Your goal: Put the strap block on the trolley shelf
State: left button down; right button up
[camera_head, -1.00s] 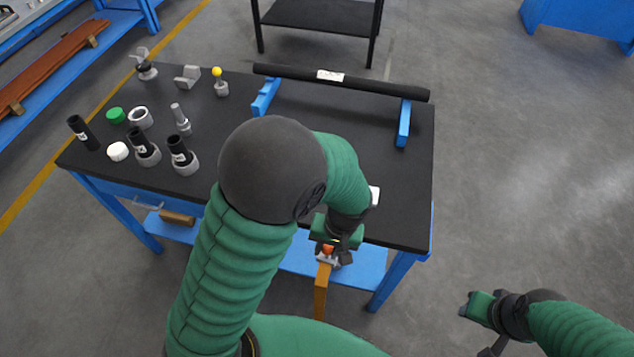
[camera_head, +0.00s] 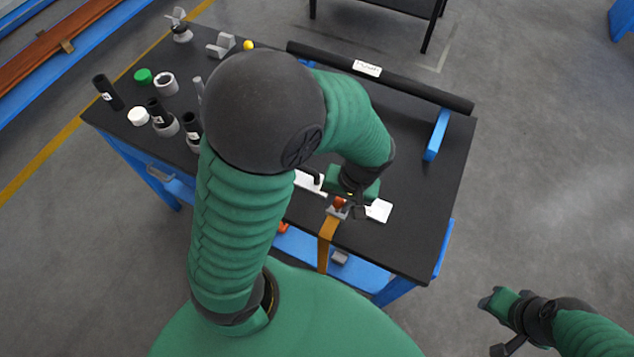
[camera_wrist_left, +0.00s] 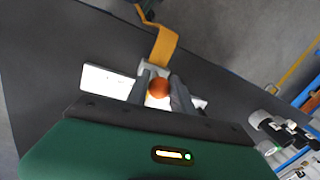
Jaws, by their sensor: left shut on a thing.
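The strap block is a small grey block with an orange knob and an orange-yellow strap (camera_head: 327,243). In the head view it is at the front edge of the black bench top, with its strap hanging down. My left gripper (camera_head: 345,206) is shut on it. In the left wrist view the two fingers (camera_wrist_left: 159,95) stand on either side of the orange knob (camera_wrist_left: 159,88), and the strap (camera_wrist_left: 163,44) trails away beyond. Whether the block touches the bench is unclear. My right gripper (camera_head: 492,302) is off the bench at lower right, with its fingers hard to make out. I cannot tell which surface is the trolley shelf.
The black bench top (camera_head: 410,235) has white plates (camera_head: 379,210) by my left gripper. A black bar (camera_head: 385,75) lies across blue supports at the back. Several fittings and caps (camera_head: 166,83) crowd the left. A blue lower shelf (camera_head: 300,243) and a dark stand (camera_head: 410,8) also show.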

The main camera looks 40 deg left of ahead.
pick_arm(q)
jog(key=a+f, duration=0.1)
jog(key=a, duration=0.2)
jog(key=a+f, duration=0.1)
jog(key=a, duration=0.3)
jog(key=a+f, duration=0.2)
jog(key=a, duration=0.1)
jog(key=shift+s+a, duration=0.2)
jog(key=shift+s, duration=0.15)
jog(key=shift+f, duration=0.3)
jog(key=shift+w+d+p, duration=0.1)
jog(key=shift+d+p, duration=0.1)
jog(key=shift+p, duration=0.1)
jog(key=c, duration=1.2)
grip_release()
jog(key=shift+d, duration=0.1)
jog(key=shift+c, duration=0.2)
jog(key=shift+o, duration=0.7)
